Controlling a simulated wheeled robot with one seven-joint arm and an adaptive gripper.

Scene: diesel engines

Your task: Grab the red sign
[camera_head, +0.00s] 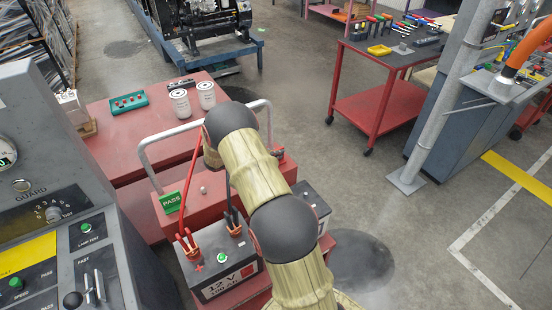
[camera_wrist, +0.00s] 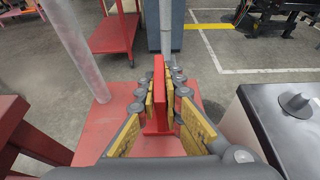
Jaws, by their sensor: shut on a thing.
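The red sign (camera_wrist: 158,90) is a thin upright red plate in the middle of the wrist view, seen nearly edge-on. My gripper (camera_wrist: 163,92) has its yellow-padded fingers on both sides of the plate and is shut on it. The sign's lower part meets a red surface (camera_wrist: 93,148); I cannot tell whether it still rests there. In the head view my arm hides the gripper and most of the area around it. A green PASS sign (camera_head: 171,202) stands at the left on the red cart.
A 12 V battery (camera_head: 222,262) with red and black cable clamps stands in front. A grey handle bar (camera_head: 170,133) arches over the cart. A red table (camera_head: 120,147) holds two white filters. A grey control console (camera_head: 75,235) is at the left. Open floor lies to the right.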

